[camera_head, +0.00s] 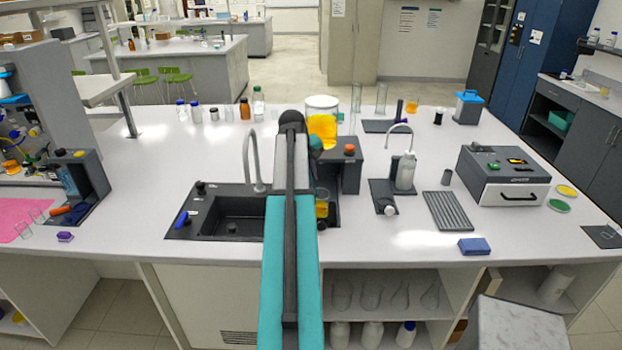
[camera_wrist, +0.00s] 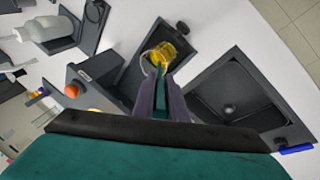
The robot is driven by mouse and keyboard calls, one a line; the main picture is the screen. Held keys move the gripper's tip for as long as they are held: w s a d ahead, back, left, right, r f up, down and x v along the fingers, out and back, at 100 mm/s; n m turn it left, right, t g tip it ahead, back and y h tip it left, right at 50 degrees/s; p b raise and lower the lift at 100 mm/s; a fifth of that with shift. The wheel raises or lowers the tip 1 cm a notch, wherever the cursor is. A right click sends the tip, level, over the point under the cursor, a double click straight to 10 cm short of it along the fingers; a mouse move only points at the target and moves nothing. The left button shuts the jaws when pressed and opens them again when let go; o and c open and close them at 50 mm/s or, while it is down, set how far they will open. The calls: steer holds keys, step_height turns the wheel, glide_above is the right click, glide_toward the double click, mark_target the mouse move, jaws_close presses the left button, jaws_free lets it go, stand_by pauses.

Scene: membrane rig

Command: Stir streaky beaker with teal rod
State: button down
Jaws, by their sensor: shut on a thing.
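My gripper (camera_wrist: 159,82) is shut on the teal rod (camera_wrist: 159,106), which shows as a thin teal strip between the dark fingers in the wrist view. The beaker (camera_wrist: 167,48) of yellow-orange liquid lies just beyond the fingertips and stands on a dark base. It also shows in the head view (camera_head: 322,204), close to the right side of my arm. Its streaks are too small to make out. The rod's lower end is hard to see; I cannot tell whether it is inside the beaker. In the head view my arm hides the gripper.
A sink with a tall faucet (camera_head: 252,160) is left of my arm. A stand with a white bottle (camera_head: 405,172) is to the right.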

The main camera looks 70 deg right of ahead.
steer(key=shift+a+r, duration=0.25)
steer(key=shift+r, duration=0.35)
stand_by(0.9)
steer(key=shift+r, duration=2.5)
